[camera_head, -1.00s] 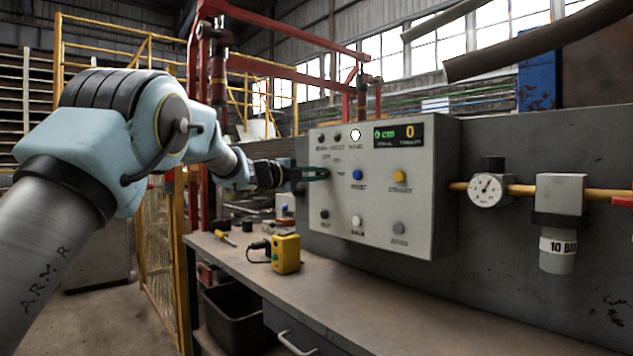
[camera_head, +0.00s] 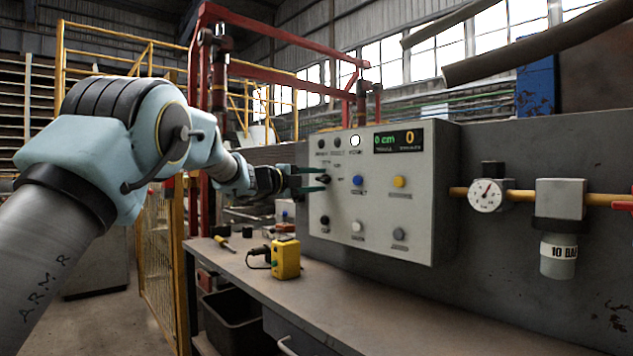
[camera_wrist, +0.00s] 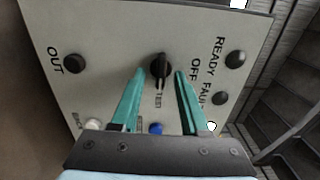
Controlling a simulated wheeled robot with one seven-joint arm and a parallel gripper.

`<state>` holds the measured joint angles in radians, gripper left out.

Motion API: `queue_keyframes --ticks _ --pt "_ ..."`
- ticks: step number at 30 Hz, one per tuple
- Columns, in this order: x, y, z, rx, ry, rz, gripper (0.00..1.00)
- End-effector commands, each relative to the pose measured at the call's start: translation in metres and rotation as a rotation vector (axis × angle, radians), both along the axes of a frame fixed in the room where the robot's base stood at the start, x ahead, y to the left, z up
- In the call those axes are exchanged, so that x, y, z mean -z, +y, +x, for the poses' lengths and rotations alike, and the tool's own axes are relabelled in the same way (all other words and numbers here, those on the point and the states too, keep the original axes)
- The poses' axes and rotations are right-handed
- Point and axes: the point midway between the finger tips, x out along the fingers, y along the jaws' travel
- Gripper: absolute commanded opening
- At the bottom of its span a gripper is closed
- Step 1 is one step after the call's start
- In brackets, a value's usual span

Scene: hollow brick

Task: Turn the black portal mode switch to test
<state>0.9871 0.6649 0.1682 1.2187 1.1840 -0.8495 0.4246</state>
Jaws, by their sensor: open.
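The black portal mode switch (camera_wrist: 160,68) is on the grey panel, near the middle of the wrist view. Its handle lies upright in that view, its lower end towards the TEST label; OFF stands to its right. In the head view the switch (camera_head: 323,178) is small and dark, left of the blue button. My gripper (camera_wrist: 160,74) has two teal fingers, spread apart, one on each side of the switch with a gap to each. In the head view my gripper (camera_head: 325,180) reaches the panel from the left. Whether the fingertips are level with the handle is unclear.
The control panel (camera_head: 420,225) also carries a blue button (camera_head: 357,180), a yellow button (camera_head: 399,181), a lit white lamp (camera_head: 355,141) and a display (camera_head: 398,138). A yellow box (camera_head: 286,260) stands on the workbench (camera_head: 350,310) below. Pipework with a gauge (camera_head: 486,195) is at right.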

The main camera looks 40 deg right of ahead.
Motion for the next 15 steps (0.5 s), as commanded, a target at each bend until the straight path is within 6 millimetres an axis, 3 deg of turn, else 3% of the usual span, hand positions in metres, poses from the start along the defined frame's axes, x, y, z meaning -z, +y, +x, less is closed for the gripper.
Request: queue_keyframes --ticks 8,15 --pt "-0.001 0.015 0.002 -0.002 0.000 -0.001 0.45" --pt "0.000 0.062 0.004 -0.003 0.000 -0.002 0.45"
